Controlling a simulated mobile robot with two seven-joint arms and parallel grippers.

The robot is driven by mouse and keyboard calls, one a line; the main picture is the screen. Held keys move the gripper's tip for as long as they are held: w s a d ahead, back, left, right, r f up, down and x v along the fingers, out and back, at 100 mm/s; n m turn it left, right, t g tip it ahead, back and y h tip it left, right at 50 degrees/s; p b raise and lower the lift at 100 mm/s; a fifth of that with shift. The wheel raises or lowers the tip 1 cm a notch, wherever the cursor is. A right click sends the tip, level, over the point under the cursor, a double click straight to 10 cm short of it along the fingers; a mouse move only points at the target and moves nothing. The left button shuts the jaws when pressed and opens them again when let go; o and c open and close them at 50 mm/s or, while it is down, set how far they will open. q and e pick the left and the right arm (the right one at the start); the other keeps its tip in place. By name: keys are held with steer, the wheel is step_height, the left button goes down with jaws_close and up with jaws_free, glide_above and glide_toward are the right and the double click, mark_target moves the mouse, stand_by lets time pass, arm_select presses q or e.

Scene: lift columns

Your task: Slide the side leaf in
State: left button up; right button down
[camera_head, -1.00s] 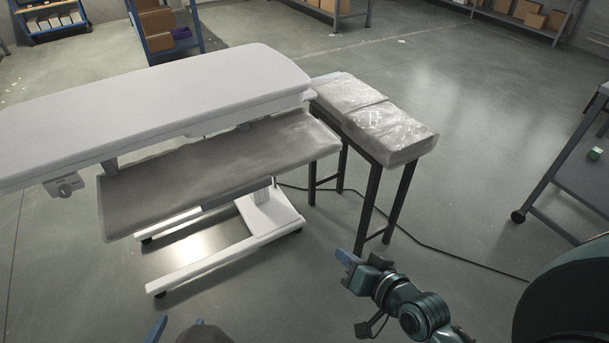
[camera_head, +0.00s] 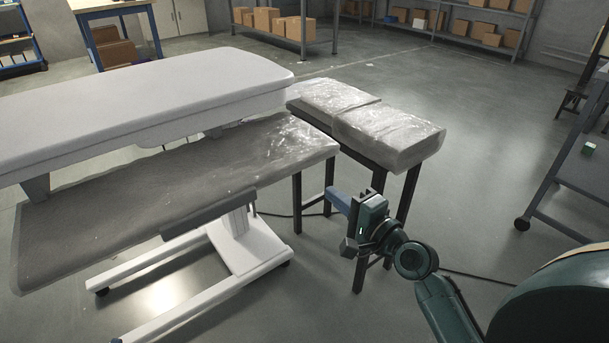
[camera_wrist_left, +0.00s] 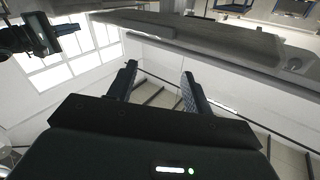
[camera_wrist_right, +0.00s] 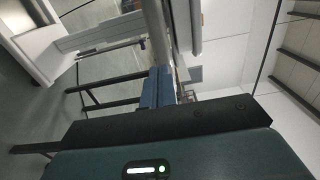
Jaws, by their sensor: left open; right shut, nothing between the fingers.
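The side leaf (camera_head: 110,195) is a grey, glossy flat panel. It sticks out from under the white padded top (camera_head: 150,100) on the near side, lower than that top. A dark grip bar (camera_head: 210,212) hangs at its near edge. My right gripper (camera_head: 338,200) has blue fingers and is shut and empty, in the air right of the leaf and apart from it. Its shut fingers also show in the right wrist view (camera_wrist_right: 157,90). My left gripper (camera_wrist_left: 158,85) is open and empty in the left wrist view, with a grey panel above it; it is outside the head view.
A dark-legged stand (camera_head: 390,135) with plastic-wrapped pads is close to the leaf's right end. The white wheeled base (camera_head: 245,255) is below. A grey cart (camera_head: 585,180) stands at the right. Open floor lies between the stand and the cart.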

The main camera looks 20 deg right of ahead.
mark_target(297, 167)
steer(key=b+x, duration=0.1)
steer(key=x, duration=0.8)
steer(key=shift+w+f+b, duration=0.1)
steer(key=shift+w+b, duration=0.1)
steer(key=shift+b, duration=0.1)
arm_select(q)
steer(key=shift+s+d+f+m+t+h, duration=0.1)
steer(key=shift+d+m+t+h, duration=0.25)
steer(key=shift+h, duration=0.25)
arm_select(e)
steer(key=shift+w+a, duration=0.15)
steer(key=shift+w, duration=0.25)
